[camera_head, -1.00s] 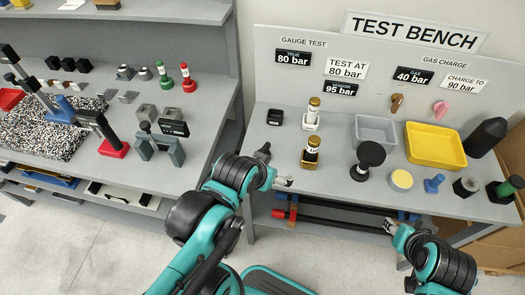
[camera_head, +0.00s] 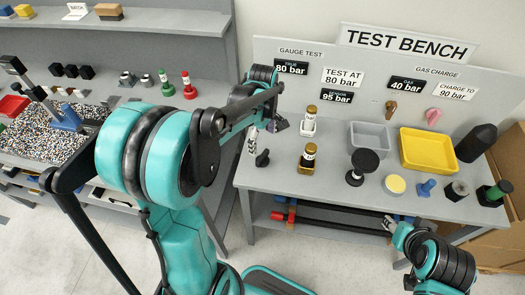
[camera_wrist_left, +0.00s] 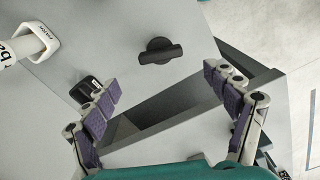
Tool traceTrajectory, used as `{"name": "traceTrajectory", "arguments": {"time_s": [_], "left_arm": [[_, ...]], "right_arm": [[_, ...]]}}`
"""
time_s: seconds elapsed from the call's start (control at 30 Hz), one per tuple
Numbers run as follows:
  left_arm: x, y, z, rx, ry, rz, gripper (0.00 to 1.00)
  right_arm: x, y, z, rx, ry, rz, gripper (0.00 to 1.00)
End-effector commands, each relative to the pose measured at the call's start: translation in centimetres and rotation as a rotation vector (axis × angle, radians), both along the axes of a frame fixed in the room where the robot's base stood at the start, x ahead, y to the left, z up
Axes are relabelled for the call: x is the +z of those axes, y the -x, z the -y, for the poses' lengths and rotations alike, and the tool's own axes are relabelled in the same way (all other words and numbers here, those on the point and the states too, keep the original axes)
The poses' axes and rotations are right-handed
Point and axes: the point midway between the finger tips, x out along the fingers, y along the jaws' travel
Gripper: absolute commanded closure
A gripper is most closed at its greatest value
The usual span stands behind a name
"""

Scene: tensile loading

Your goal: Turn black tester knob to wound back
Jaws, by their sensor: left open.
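The black knob (camera_head: 262,158) is a short bar on a round base at the left end of the bench top. In the left wrist view the black knob (camera_wrist_left: 160,51) lies ahead of the fingertips, centred between them, with its bar roughly level. My left gripper (camera_head: 267,130) hangs over that end of the bench, open and empty, apart from the knob. In the wrist view the left gripper (camera_wrist_left: 160,82) has its fingers spread wide. A small black gauge box (camera_wrist_left: 85,90) sits by the left finger. My right gripper (camera_head: 390,225) is low at the bench front, its jaw unclear.
A bottle in a white holder (camera_head: 308,122) and a gold-based bottle (camera_head: 309,160) stand right of the knob. A black round-topped stand (camera_head: 362,163), grey tray (camera_head: 370,145) and yellow tray (camera_head: 428,150) are further right. A gap separates the bench from the left shelving.

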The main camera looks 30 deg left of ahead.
Motion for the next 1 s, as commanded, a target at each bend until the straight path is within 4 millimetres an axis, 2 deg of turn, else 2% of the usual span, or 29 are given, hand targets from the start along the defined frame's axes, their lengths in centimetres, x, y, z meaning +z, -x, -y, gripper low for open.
{"name": "traceTrajectory", "arguments": {"time_s": [0.17,0.4,0.5,0.63,0.9,1.0], "left_arm": [[-1.9,-0.1,-0.1,0.017,0.001,-0.007,0.14],[-5.9,-0.1,-0.1,0.015,0.001,-0.005,0.14],[-7.1,-0.1,-0.1,0.014,0.001,-0.005,0.14],[-7.8,-0.1,-0.1,0.014,0.001,-0.005,0.14],[-7.9,-0.1,-0.1,0.013,0.001,-0.005,0.14],[-7.9,-0.1,-0.1,0.013,0.001,-0.004,0.4]], "right_arm": [[-0.6,0.0,0.0,0.0,0.0,0.0,0.6],[-1.9,0.0,0.0,0.0,0.0,0.0,0.6],[-2.3,0.0,0.0,0.0,0.0,0.0,0.6],[-2.4,0.0,0.0,0.0,0.0,0.0,0.6],[-2.4,0.0,0.0,0.0,0.0,0.0,0.6],[-2.4,0.0,0.0,0.0,0.0,0.0,0.6]]}}
